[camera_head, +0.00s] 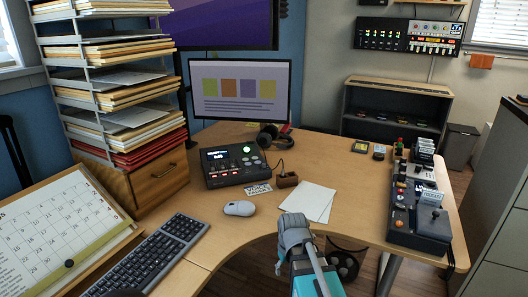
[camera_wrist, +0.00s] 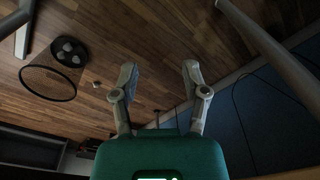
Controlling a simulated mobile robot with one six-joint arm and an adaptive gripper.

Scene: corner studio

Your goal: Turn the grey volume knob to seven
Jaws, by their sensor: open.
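A black desktop unit (camera_head: 236,166) with a lit display, a green-lit button and several small knobs stands on the desk, left of centre in the head view. The knobs are too small there to tell which is the grey volume knob or where it points. My gripper (camera_head: 291,250) is low in the head view, in front of the desk's curved front edge and apart from the unit. In the wrist view my gripper (camera_wrist: 160,74) has its two grey fingers spread wide with nothing between them. The wrist view shows the floor, not the unit.
A keyboard (camera_head: 150,257) is at left. More black gear (camera_head: 419,222) lines the desk's right end.

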